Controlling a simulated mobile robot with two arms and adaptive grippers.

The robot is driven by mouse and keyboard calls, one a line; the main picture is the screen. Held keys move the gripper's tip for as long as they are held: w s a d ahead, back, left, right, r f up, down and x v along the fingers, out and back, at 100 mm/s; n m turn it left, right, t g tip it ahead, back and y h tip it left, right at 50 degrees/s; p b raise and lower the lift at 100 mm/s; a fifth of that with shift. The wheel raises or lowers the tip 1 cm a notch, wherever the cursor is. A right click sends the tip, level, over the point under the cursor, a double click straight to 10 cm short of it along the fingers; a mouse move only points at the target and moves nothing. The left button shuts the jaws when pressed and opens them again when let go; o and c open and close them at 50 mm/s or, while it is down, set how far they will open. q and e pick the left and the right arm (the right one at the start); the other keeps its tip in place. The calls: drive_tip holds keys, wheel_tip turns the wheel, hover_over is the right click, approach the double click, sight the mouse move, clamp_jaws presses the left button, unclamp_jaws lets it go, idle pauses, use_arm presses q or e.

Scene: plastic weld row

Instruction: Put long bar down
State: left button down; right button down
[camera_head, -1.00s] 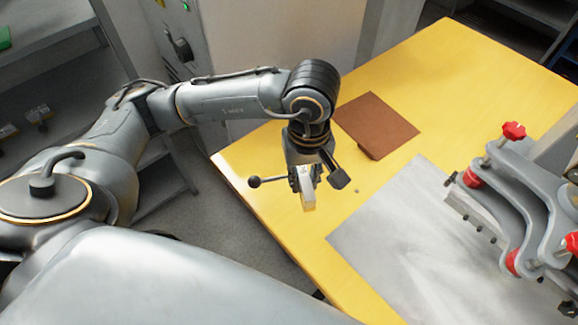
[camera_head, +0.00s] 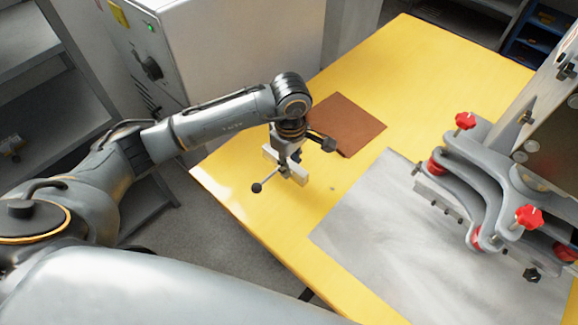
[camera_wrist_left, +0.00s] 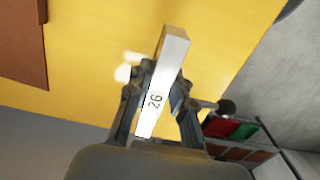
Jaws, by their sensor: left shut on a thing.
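The long bar is a pale silver metal bar (camera_head: 297,175) with a square section. My left gripper (camera_head: 284,163) is shut on it and holds it over the near-left edge of the yellow table (camera_head: 430,70). In the left wrist view the bar (camera_wrist_left: 173,50) runs lengthwise between the fingers of the left gripper (camera_wrist_left: 158,98) and bears the number 26. The yellow table top lies beyond it there. I cannot tell how high the bar is above the table. My right gripper is not in view.
A brown mat (camera_head: 350,115) lies just behind the gripper. A grey metal sheet (camera_head: 385,225) covers the table's near right. A grey clamp fixture with red knobs (camera_head: 465,121) stands at the right. The far table top is clear. A grey cabinet (camera_head: 230,45) stands behind.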

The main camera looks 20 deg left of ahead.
use_arm(q)
drive_tip(key=shift+w+a+f, duration=0.15)
drive_tip(key=shift+w+f, duration=0.3)
drive_tip(key=shift+f, duration=0.1)
drive_tip(key=shift+w+a+f, duration=0.15)
drive_tip(key=shift+w+f, duration=0.25)
drive_tip(key=shift+f, duration=0.1)
drive_tip(key=shift+w+a+f, duration=0.2)
drive_tip(key=shift+w+f, duration=0.2)
drive_tip(key=shift+f, duration=0.1)
wheel_tip(320, 180, down, 2)
drive_tip(key=shift+f+p, duration=0.1)
drive_tip(key=shift+p, duration=0.55)
drive_tip(key=shift+w+f, duration=0.1)
drive_tip(key=shift+f, duration=0.4)
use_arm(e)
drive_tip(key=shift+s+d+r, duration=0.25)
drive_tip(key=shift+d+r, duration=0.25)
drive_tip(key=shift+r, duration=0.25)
use_arm(q)
drive_tip(key=shift+f, duration=0.1)
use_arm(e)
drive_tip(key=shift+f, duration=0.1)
use_arm(q)
drive_tip(key=c, duration=1.6)
unclamp_jaws()
drive_tip(key=shift+f, duration=0.15)
drive_tip(key=o, duration=0.4)
drive_tip(key=shift+o, duration=0.2)
